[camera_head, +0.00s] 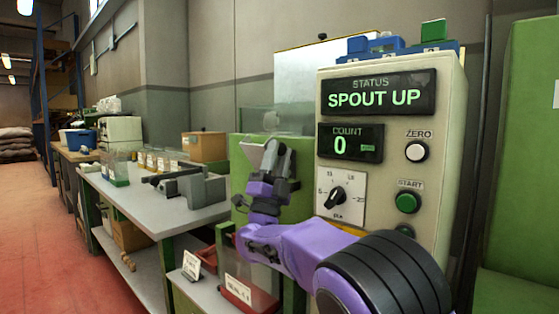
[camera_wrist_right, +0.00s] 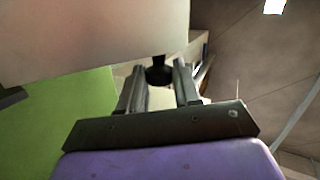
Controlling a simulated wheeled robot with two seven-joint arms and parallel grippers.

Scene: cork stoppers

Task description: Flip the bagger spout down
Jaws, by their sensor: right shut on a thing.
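The bagger's status display (camera_head: 381,95) reads "SPOUT UP". A pale, tilted metal plate, seemingly the spout (camera_head: 252,154), shows beside my right gripper (camera_head: 276,147) in front of the green bagger body (camera_head: 240,180). In the right wrist view, a broad pale panel (camera_wrist_right: 90,40) fills the upper left, and a dark round knob (camera_wrist_right: 159,75) sits at the fingertips of my right gripper (camera_wrist_right: 158,80). The fingers are shut on this knob, though the contact is partly hidden. My left gripper is not in view.
The control panel has a count display (camera_head: 350,143) at "0", a dial (camera_head: 338,197), a white zero button (camera_head: 416,151) and a green start button (camera_head: 407,202). A grey workbench (camera_head: 150,205) stands left. A red bin (camera_head: 248,292) sits below my arm.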

